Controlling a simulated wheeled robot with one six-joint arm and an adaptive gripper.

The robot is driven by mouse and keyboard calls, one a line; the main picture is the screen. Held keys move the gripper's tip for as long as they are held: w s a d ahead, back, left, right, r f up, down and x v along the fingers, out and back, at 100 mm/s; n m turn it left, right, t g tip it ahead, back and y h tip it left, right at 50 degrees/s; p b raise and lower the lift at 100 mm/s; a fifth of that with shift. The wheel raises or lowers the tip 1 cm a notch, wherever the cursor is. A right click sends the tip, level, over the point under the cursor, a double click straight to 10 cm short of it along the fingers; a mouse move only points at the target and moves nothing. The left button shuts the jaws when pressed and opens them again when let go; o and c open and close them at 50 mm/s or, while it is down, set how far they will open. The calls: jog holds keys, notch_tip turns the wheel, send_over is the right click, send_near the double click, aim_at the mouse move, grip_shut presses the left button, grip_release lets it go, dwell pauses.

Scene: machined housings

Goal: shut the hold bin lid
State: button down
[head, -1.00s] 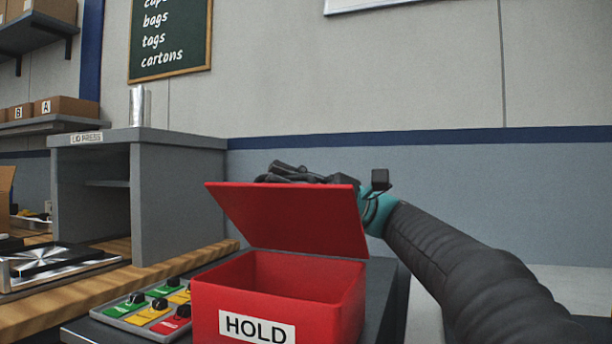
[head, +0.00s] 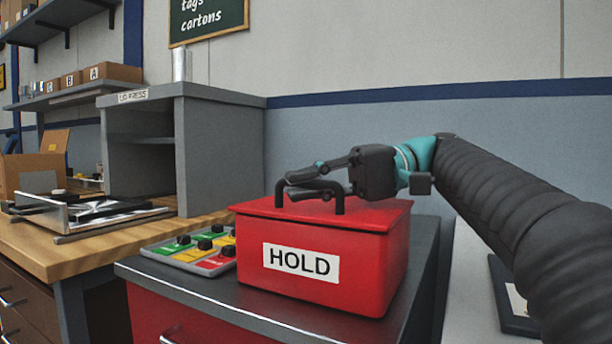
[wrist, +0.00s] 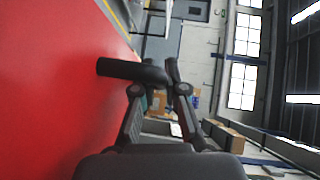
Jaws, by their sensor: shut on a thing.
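The red hold bin (head: 372,265) stands on a dark-topped cabinet, with a white HOLD label on its front. Its red lid (head: 375,215) lies flat across the top of the bin, and no gap shows along the front. The lid fills the left of the wrist view (wrist: 50,95). A black bar handle (head: 281,196) stands up from the lid. My gripper (head: 298,184) reaches in from the right, just above the lid, and is shut on the handle. In the wrist view the handle (wrist: 120,69) runs in between my fingers (wrist: 158,88).
A tray of green, yellow and red switches (head: 195,250) sits left of the bin on the cabinet top (head: 225,290). A grey open-fronted press housing (head: 215,150) stands behind on a wooden bench (head: 85,245). A dark flat object (head: 510,295) lies at the right.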

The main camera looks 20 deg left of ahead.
jog(key=shift+f, duration=0.35)
jog(key=c, duration=1.5)
grip_release()
jog(key=shift+s+a, duration=0.1)
